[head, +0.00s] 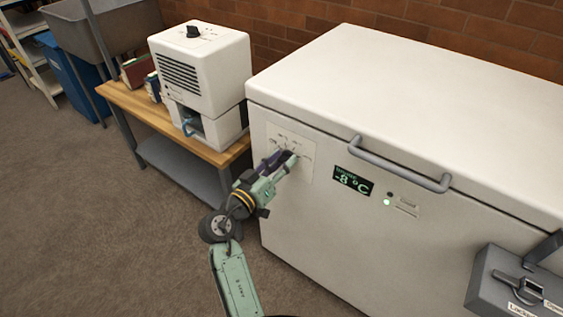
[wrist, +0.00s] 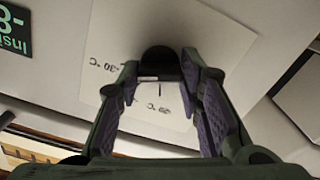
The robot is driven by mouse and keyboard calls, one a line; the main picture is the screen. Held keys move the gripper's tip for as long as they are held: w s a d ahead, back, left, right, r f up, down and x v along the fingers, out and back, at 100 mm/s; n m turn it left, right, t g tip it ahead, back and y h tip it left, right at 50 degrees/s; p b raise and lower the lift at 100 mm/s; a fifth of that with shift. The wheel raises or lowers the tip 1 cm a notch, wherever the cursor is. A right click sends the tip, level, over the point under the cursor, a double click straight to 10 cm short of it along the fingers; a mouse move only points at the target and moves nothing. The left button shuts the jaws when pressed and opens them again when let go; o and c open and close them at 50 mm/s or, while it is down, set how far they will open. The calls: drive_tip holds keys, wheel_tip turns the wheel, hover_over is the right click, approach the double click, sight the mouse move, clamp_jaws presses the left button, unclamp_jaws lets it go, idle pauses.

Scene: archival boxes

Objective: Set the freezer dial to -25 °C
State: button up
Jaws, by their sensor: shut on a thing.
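The white chest freezer (head: 400,120) has a dial plate (head: 307,172) on its front at the left; the plate (wrist: 215,40) also shows in the wrist view. My gripper (head: 287,158) reaches the plate and covers most of the dial in the head view. In the wrist view the black dial (wrist: 160,59) sits between the fingertips of my gripper (wrist: 160,68), which is shut on it. Upside-down temperature marks, one reading -30 °C, show beside the dial. Its exact setting cannot be read. The freezer display (head: 353,181) reads -8 °C.
A grey lid handle (head: 400,163) juts out right of the plate. A grey lock box (head: 515,285) is at the lower right. A white appliance (head: 203,75) stands on a wooden bench (head: 160,120) to the left. The floor in front is clear.

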drive_tip(key=shift+n, duration=0.3)
drive_tip(key=n+p, duration=0.2)
drive_tip(key=n, duration=0.2)
drive_tip(key=shift+r, duration=0.15)
drive_tip(key=shift+n+p, duration=1.3)
drive_tip(key=shift+n, duration=0.7)
drive_tip(key=o, duration=1.2)
drive_tip(key=shift+c, duration=0.2)
drive_tip(key=v, duration=1.2)
